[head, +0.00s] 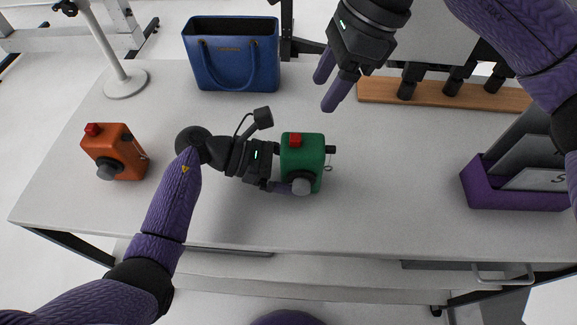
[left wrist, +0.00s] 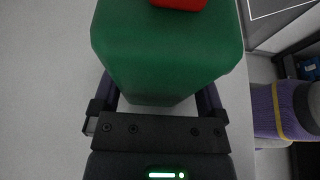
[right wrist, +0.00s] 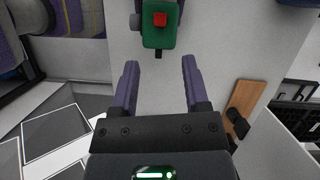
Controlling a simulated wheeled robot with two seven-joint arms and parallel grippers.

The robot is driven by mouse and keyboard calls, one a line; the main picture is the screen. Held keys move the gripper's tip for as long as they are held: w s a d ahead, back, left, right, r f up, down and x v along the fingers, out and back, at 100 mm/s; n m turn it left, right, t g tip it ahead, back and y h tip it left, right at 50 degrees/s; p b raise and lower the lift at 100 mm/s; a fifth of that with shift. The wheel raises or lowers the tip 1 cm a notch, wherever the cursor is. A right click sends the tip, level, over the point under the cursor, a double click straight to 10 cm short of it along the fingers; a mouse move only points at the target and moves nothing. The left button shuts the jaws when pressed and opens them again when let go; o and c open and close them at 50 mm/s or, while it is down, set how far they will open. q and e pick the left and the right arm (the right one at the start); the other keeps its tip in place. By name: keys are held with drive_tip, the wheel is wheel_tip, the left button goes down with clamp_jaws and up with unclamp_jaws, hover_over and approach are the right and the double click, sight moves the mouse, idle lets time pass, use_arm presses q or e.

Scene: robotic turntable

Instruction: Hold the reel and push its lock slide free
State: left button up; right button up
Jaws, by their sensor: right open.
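The green reel (head: 302,155) is a box standing at mid table, with a red block (head: 295,140) on top. A grey round knob (head: 301,187) is on its near face, and a small dark piece (head: 331,149) and a ring are on its right side. My left gripper (left wrist: 160,100) comes from the left with its fingers on both sides of the green box; the fingertips are hidden behind it. My right gripper (head: 334,90) is open and empty, above and behind the reel to the right. In the right wrist view the reel (right wrist: 158,35) lies beyond its fingers (right wrist: 156,75).
An orange reel (head: 115,155) stands at the left. A blue bag (head: 232,65) is at the back, a wooden rack (head: 440,95) at back right, and a purple holder (head: 505,190) at the right. The table between reel and holder is clear.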

use_arm(q)
drive_tip(key=c, duration=0.6)
use_arm(e)
drive_tip(key=shift+c, duration=0.3)
use_arm(q)
drive_tip(key=shift+c, duration=0.2)
use_arm(e)
drive_tip(key=shift+c, duration=1.1)
drive_tip(key=shift+s+a+m, duration=0.1)
drive_tip(key=shift+m, duration=0.9)
drive_tip(key=shift+c, duration=1.2)
drive_tip(key=m, duration=0.3)
drive_tip(key=shift+f+y, duration=0.15)
drive_tip(key=shift+y, duration=0.15)
drive_tip(key=shift+c, duration=1.3)
drive_tip(key=m, duration=0.4)
drive_tip(key=shift+s+a+m+y, duration=0.1)
drive_tip(key=shift+s+m+y, duration=0.05)
drive_tip(key=shift+m+y, duration=0.15)
clamp_jaws()
drive_tip(key=m+y, duration=0.1)
drive_tip(key=m, duration=0.8)
drive_tip(key=d+m, duration=0.1)
drive_tip(key=m, duration=0.9)
drive_tip(key=m+y, duration=0.1)
drive_tip(key=m, duration=0.8)
drive_tip(key=shift+d+f+y, duration=0.3)
drive_tip(key=shift+f, duration=0.1)
